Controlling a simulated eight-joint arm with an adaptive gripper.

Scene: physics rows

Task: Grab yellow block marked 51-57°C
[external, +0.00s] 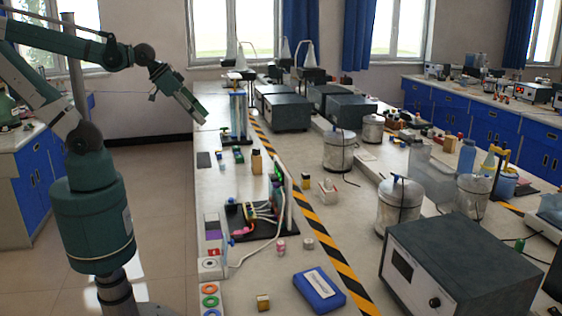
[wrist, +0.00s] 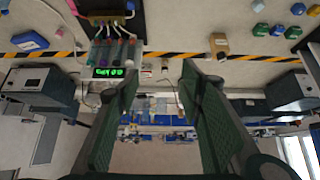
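No marking 51-57°C can be read in either view, so I cannot tell which yellow thing bears it. In the external view a small yellow-tan block (external: 263,302) sits at the near edge of the bench, and another small yellowish block (external: 306,181) stands by the striped tape. My gripper (external: 202,116) is raised above the bench's left edge, clear of these things. In the wrist view my gripper (wrist: 160,90) is open and empty.
A wired device with a green display (wrist: 108,72) stands upright on the bench. A blue box (external: 319,290), grey instrument (external: 465,270) and metal pots (external: 399,203) are further right. A stand (external: 238,115) rises near my gripper. The floor left of the bench is clear.

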